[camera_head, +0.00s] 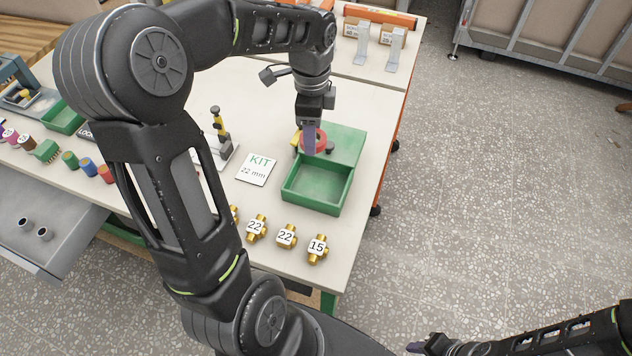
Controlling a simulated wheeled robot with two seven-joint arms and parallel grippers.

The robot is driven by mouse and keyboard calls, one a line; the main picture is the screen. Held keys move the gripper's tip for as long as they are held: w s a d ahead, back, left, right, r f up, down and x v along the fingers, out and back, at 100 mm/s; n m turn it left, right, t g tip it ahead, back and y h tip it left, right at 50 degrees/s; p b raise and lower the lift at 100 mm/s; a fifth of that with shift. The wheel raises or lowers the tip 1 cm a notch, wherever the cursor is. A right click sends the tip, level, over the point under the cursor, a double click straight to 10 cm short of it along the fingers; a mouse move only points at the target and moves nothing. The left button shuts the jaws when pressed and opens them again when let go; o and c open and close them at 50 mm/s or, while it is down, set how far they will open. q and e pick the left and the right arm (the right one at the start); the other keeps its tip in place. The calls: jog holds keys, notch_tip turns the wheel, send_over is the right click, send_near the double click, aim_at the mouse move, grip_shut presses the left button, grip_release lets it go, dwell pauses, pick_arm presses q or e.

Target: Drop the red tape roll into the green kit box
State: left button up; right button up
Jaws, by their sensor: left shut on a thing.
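The green kit box (316,208) stands on the white bench near its right edge. Its front part is an open, empty-looking tray, and a flat green section (347,138) lies behind it. My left gripper (309,142) points down over the back left of the box and is shut on the red tape roll (321,141). The roll is partly hidden by the fingers. It appears over the back section, and I cannot tell its exact height. My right gripper (418,347) shows at the bottom edge, away from the bench; its jaws are too small to read.
A KIT 22 mm card (257,169) lies left of the box. Several brass fittings (287,236) marked 22 or 15 lie in front of it. A small yellow piece (296,139) shows beside the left fingers. Colored rolls (88,167) stand at the left.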

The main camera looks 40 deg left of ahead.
pick_arm(q)
jog(key=shift+f, duration=0.1)
notch_tip(320, 180, down, 6)
jog(key=b, duration=0.4)
jog(key=shift+b, duration=0.35)
jog(key=o, duration=1.4)
jog(key=shift+o, duration=0.2)
notch_tip(320, 180, up, 8)
jog(key=shift+r+b, duration=0.1)
jog(key=shift+b, duration=0.35)
